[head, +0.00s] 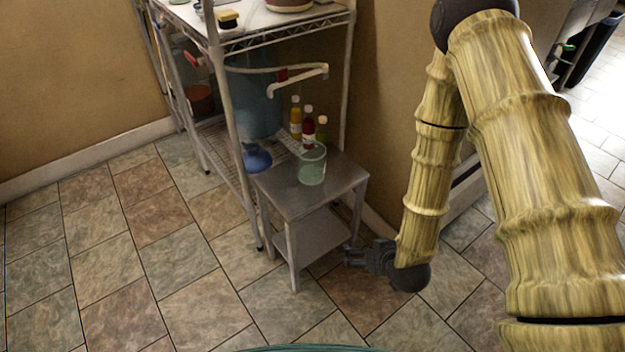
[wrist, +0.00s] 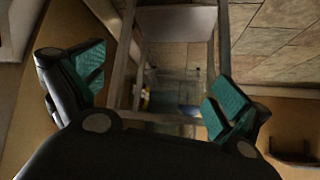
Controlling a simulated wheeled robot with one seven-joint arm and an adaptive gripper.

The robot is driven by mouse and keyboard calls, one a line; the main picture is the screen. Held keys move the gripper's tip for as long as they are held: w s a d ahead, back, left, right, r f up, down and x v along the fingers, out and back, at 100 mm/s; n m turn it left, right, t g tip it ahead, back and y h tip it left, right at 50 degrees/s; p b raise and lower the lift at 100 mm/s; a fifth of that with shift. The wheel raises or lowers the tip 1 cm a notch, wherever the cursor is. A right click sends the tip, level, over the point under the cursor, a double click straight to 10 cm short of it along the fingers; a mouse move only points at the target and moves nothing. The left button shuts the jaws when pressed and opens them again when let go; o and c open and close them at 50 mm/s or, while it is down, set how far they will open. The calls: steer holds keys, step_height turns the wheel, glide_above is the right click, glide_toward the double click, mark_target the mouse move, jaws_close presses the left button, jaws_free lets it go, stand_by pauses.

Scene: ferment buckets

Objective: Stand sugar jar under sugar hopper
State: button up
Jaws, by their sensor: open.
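I cannot tell which vessel is the sugar hopper. My gripper (head: 350,257) is low at the right of the side table, below its top and apart from the jar. In the wrist view my gripper (wrist: 160,88) has its teal pads wide apart with nothing between them. The jar is not clearly seen there.
A wire rack (head: 228,120) holds a large blue bucket (head: 255,100). The side table's legs are close to my gripper. The tiled floor (head: 120,250) at left is clear.

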steer(key=w+a+r+n+t+y+b, duration=0.25)
steer(key=w+a+r+t+b, duration=0.2)
steer(key=w, duration=0.65)
steer(key=n+t+y+b, duration=0.1)
steer(key=t+y+b, duration=0.2)
steer(key=y+b, duration=0.15)
glide_toward(320, 164)
steer(key=x, duration=0.3)
steer(key=shift+w+a+r+n+g+b, duration=0.25)
steer(key=shift+w+r+g+b, duration=0.1)
steer(key=shift+w+r+b, duration=0.1)
steer(key=b+x, duration=0.1)
steer(key=x, duration=0.3)
steer(key=shift+w+a+f, duration=0.1)
steer(key=shift+w, duration=0.25)
steer(key=shift+w+a+f+b, duration=0.1)
steer(key=shift+w+a+b, duration=0.2)
steer(key=shift+w+a, duration=0.15)
steer(key=b+x, duration=0.1)
steer(key=x, duration=0.3)
steer(key=shift+a+b, duration=0.1)
steer(key=shift+b, duration=0.25)
steer(key=c, duration=1.4)
